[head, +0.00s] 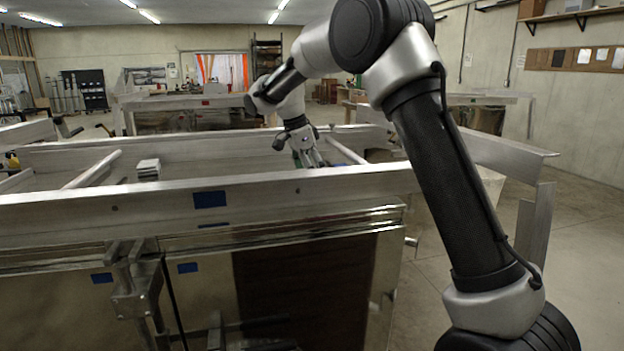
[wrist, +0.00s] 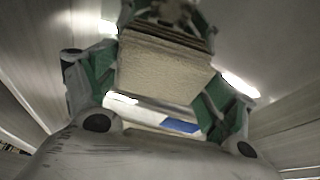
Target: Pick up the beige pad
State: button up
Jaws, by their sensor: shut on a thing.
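My gripper (head: 308,159) reaches down inside the open metal frame of a trailer, behind its near rail, in the head view. Its fingertips are partly hidden there. In the wrist view, the beige pad (wrist: 163,66) is a pale, rough-faced block with layered edges at its top. It sits between the green-sided fingers of my gripper (wrist: 165,32), which is shut on it. I cannot make out the pad in the head view. Whether it touches anything below is not clear.
The trailer's near rail (head: 90,208) runs in front of my gripper, with blue tape (head: 210,199) on it. A small whitish stack (head: 148,169) is to the left. A white and blue thing (wrist: 178,125) shows below the pad. Open floor (head: 580,250) lies right.

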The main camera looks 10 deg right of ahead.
notch_tip(320, 180, up, 10)
dwell(0.6)
jog(key=shift+o, duration=1)
jog(key=shift+c, duration=0.9)
jog(key=shift+s, duration=0.1)
